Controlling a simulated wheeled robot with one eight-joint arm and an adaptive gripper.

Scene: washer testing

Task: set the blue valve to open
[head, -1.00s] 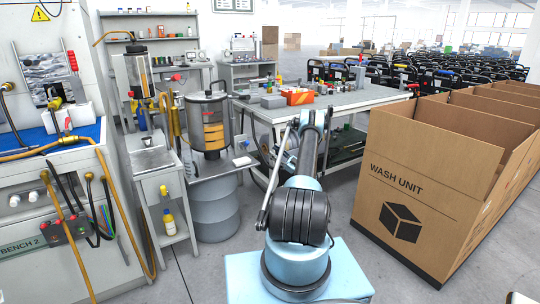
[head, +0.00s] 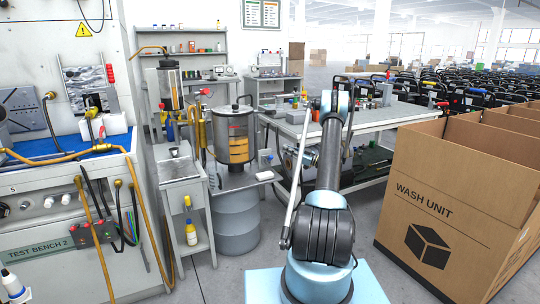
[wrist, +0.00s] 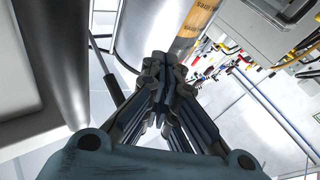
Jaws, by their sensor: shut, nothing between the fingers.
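I cannot pick out the blue valve for certain in either view. A small blue part (head: 170,131) shows beside the yellow fittings left of the metal tank (head: 234,130), too small to identify. My gripper (wrist: 158,62) is shut and empty in the wrist view, its dark fingers together. A large pale cylinder with an orange band (wrist: 187,40) is beyond the fingertips; the gap is hard to judge. In the head view my arm rises in front of the grey table, and it hides the gripper or leaves it indistinct.
Test bench 2 (head: 60,205), with hoses and red handles, stands at the left. A grey barrel (head: 232,225) stands under the tank. The grey table (head: 400,113) lies behind my arm. A large cardboard box (head: 440,200) blocks the right. Bare floor shows between.

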